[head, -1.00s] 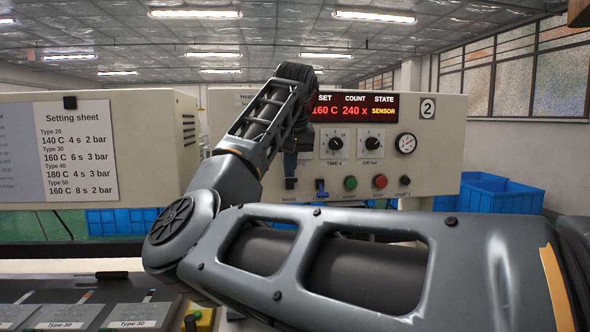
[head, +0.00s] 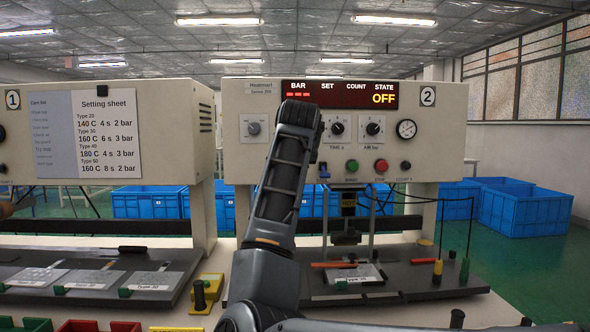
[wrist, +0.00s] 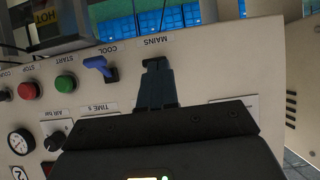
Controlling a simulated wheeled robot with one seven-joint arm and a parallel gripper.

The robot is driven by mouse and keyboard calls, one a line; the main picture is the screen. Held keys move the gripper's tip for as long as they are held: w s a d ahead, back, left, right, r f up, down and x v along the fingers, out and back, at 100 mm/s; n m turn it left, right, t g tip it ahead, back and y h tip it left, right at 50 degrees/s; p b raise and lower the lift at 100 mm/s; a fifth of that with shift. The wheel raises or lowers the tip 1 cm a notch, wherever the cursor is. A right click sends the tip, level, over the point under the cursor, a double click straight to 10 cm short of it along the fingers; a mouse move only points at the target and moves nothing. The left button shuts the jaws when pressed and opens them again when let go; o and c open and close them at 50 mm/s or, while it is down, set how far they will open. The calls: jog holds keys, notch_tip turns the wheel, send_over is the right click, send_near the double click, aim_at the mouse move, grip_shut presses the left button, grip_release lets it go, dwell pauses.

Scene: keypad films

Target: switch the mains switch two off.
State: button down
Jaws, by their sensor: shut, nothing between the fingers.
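Machine two, the press marked 2 (head: 428,96), stands right of centre in the head view. Its display (head: 340,94) reads OFF, with red bars under BAR. In the wrist view the small black mains switch (wrist: 152,62) sits above the MAINS label on the panel, seen upside down. My gripper (wrist: 155,74) is shut and empty, its fingertips right at the switch; I cannot tell whether they touch. The fingers hide part of the switch. In the head view my arm hides both the switch and the gripper.
Beside the mains switch is the blue COOL switch (wrist: 98,66), then the green START button (wrist: 65,83) and red STOP button (wrist: 28,90). Dials (head: 337,128) and a gauge (head: 406,129) are on the panel. Machine one's setting sheet (head: 105,130) is at left.

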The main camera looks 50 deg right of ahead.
jog(key=shift+f+t+h+b, duration=0.4)
jog(key=shift+f+t+h, duration=0.2)
jog(key=shift+t+h, duration=0.2)
jog(key=shift+r+p, duration=0.75)
jog(key=shift+p, duration=0.15)
jog(key=shift+a, duration=0.1)
